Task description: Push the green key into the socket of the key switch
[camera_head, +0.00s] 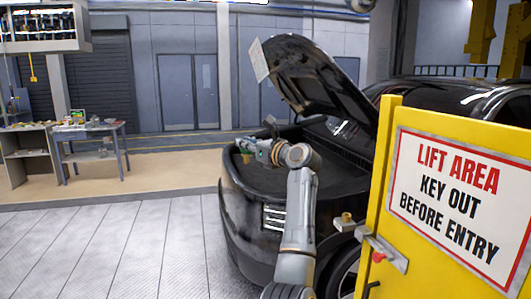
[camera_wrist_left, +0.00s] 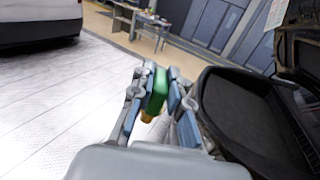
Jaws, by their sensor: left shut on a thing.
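My left gripper (camera_head: 247,147) is in front of the car's open front, with its fingers toward the left. In the left wrist view its fingers (camera_wrist_left: 152,95) are shut on the green key (camera_wrist_left: 158,90), a green block with a brass-coloured part below it. The key is held clear of any surface. A grey bracket (camera_head: 384,250) with a brass-coloured fitting (camera_head: 346,220) and a red part (camera_head: 378,257) is on the yellow panel's left side. It looks like the key switch; its socket opening cannot be made out. The gripper is left of and above it, well apart.
The yellow panel (camera_head: 400,115) with a "LIFT AREA" sign (camera_head: 455,205) fills the right. A black car (camera_head: 240,215) with raised hood (camera_head: 315,85) stands behind my arm. A workbench (camera_head: 90,135) is far left. The floor at left is clear.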

